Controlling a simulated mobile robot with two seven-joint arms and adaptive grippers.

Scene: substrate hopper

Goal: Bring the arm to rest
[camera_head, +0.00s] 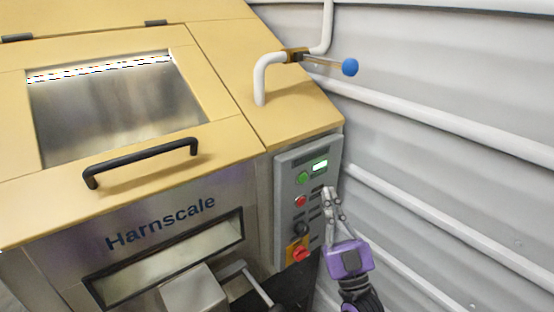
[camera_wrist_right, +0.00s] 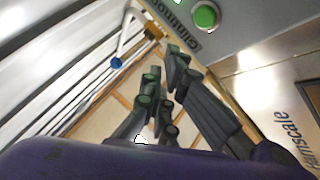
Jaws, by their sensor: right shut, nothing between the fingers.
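My right gripper (camera_head: 330,192) is purple with grey fingers. In the head view it stands just right of the control panel (camera_head: 303,200), fingers pointing up. Its fingers are shut with nothing between them. In the right wrist view the fingers (camera_wrist_right: 165,75) show close up, with a green button (camera_wrist_right: 205,15) beyond them at the top right. I cannot tell from these views whether the fingertips touch the panel. My left gripper is not in view.
The hopper machine marked Harnscale (camera_head: 160,222) fills the left, with a black lid handle (camera_head: 140,160). A white pipe (camera_head: 262,75) with a blue-knobbed lever (camera_head: 349,67) rises at its back. A ribbed grey wall (camera_head: 450,160) with pipes bounds the right.

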